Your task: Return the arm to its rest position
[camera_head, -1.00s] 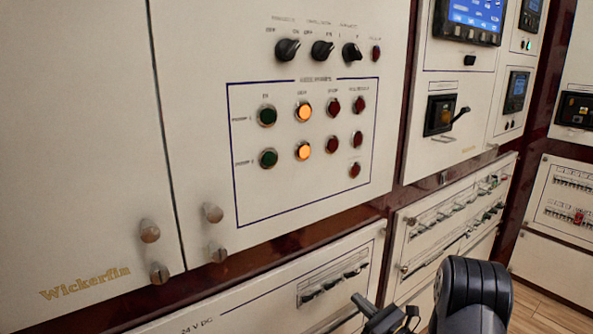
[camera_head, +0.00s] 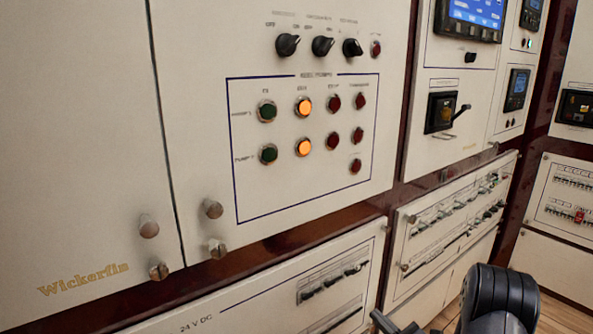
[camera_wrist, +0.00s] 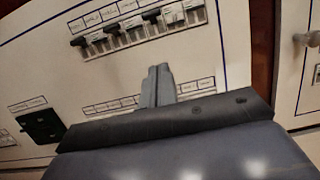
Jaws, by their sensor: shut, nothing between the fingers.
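My gripper shows in the wrist view (camera_wrist: 158,82) with its two grey fingers together, shut and empty. It points at a white breaker panel (camera_wrist: 205,60), with a row of dark breaker switches (camera_wrist: 135,30) beyond the fingertips. In the head view only part of my arm shows, a black rounded link at the bottom right. The fingers cannot be made out there. Whether the fingertips touch the panel cannot be told.
A pump panel (camera_head: 210,80) with knobs and lit orange buttons (camera_head: 304,106) stands at the upper left. Breaker panels (camera_head: 455,222) run below and right. A lever switch (camera_head: 460,115) sticks out at the right. Some wooden floor (camera_head: 555,318) shows at the lower right.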

